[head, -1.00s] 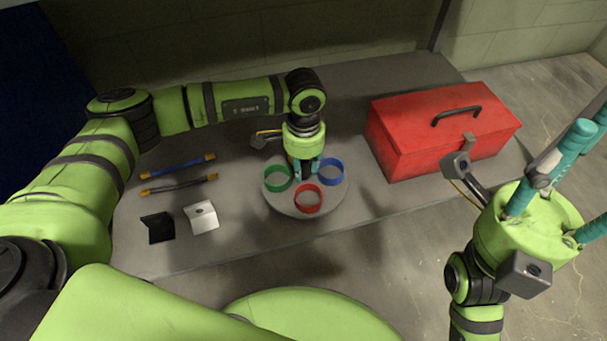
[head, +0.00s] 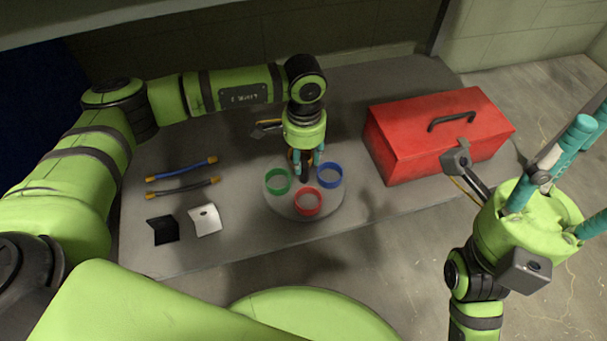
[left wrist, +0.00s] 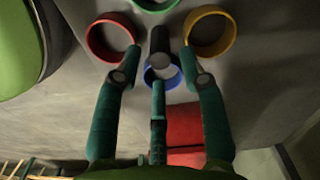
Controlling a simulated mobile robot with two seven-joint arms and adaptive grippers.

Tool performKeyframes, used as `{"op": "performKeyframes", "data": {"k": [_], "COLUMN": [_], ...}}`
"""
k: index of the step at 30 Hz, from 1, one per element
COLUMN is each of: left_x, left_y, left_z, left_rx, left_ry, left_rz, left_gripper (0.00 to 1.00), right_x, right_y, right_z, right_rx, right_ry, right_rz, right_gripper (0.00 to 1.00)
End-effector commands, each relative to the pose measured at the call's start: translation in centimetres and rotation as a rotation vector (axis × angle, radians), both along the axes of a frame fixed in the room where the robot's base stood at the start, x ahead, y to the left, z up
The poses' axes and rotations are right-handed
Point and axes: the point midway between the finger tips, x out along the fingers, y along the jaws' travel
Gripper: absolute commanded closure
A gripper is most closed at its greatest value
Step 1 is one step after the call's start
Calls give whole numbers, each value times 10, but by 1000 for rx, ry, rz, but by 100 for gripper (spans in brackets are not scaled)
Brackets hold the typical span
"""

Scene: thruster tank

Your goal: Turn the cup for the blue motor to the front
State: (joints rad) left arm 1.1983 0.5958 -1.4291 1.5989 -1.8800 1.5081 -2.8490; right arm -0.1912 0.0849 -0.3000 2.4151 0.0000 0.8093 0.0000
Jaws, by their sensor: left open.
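A grey round turntable (head: 278,206) carries ring-shaped cups. The red cup (head: 308,200) is at the front, the green cup (head: 278,181) at the left and the blue cup (head: 330,175) at the right. The yellow cup (left wrist: 209,30) is at the back, mostly hidden in the head view. My left gripper (head: 306,172) is above the turntable, pointing down. In the left wrist view its fingers are spread around the dark central post (left wrist: 159,45), with nothing gripped; the blue cup lies just beyond the post. My right gripper (head: 575,180) is at the right, its fingers apart and empty.
A red toolbox (head: 430,150) stands on the table right of the turntable. A blue cable (head: 184,174), a dark cable (head: 184,188), a black bracket (head: 162,229) and a white bracket (head: 205,220) lie at the left. The table front is clear.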

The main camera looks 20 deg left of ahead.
Motion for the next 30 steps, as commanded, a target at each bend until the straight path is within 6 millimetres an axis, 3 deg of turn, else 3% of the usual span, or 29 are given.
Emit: {"op": "performKeyframes", "data": {"k": [15, 26, 30], "left_x": [0, 0, 0], "left_y": [0, 0, -1], "left_z": [43, 42, 44], "left_rx": [0, 0, -2], "left_ry": [0, 0, 1], "left_rz": [0, 10, 116], "left_gripper": [59, 59, 59], "right_x": [0, 0, 2], "right_y": [0, 0, 2], "right_z": [27, 26, 29], "right_rx": [0, -1, -8], "right_ry": [0, 2, 19], "right_rz": [0, 0, 0], "right_gripper": [55, 55, 55]}}
